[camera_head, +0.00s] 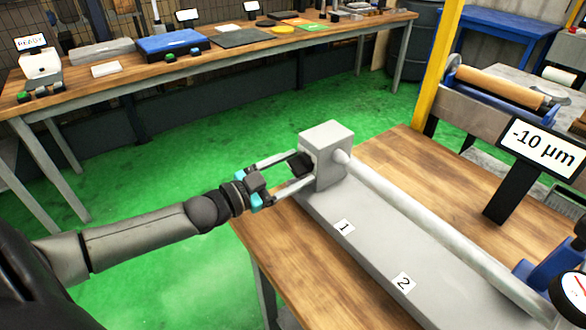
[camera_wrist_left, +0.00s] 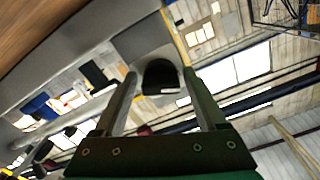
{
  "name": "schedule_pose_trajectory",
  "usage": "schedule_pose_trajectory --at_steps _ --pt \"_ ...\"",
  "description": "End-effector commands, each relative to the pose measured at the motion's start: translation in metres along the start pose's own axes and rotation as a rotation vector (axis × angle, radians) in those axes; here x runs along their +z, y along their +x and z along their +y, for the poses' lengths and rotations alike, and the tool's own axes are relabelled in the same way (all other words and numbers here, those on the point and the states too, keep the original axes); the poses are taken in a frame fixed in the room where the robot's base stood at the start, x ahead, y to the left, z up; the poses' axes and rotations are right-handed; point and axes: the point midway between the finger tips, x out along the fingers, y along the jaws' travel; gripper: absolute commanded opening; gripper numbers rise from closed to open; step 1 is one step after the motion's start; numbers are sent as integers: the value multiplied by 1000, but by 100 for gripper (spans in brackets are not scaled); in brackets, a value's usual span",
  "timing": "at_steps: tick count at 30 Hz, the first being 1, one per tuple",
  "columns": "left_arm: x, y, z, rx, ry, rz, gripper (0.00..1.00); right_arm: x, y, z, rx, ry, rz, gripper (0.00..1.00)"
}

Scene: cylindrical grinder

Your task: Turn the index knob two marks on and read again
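The black index knob (camera_head: 301,165) sits on the near left face of the grey headstock block (camera_head: 327,142). My left gripper (camera_head: 295,169) is at the knob, one finger above and one below it in the head view. In the left wrist view the knob (camera_wrist_left: 161,77) shows between the two fingertips (camera_wrist_left: 160,74), with narrow gaps beside it, so the fingers look open. A display (camera_head: 541,145) on a black post reads -10 µm. My right gripper is not in view.
A grey bar (camera_head: 425,225) runs from the block along the grey bed (camera_head: 375,255), labelled 1 and 2. A dial gauge (camera_head: 572,292) is cut off at lower right. The wooden table (camera_head: 275,262) carries these. A long bench (camera_head: 215,60) stands behind, across green floor.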

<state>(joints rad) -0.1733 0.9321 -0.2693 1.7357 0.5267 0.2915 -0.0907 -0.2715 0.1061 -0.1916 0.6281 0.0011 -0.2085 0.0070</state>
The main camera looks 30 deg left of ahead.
Motion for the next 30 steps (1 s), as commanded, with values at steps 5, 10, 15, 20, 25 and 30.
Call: schedule_pose_trajectory --at_steps 5,10,15,20,25,30 --pt "0 0 0 0 0 0 53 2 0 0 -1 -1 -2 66" --pt "0 0 0 0 0 0 34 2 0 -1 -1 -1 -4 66" --pt "0 0 0 1 0 0 14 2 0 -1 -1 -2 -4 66" --pt "0 0 0 1 0 0 2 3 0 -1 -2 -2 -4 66" --pt "0 0 0 1 15 0 2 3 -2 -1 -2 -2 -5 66" --pt "-1 0 0 1 73 0 2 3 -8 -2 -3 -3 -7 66"
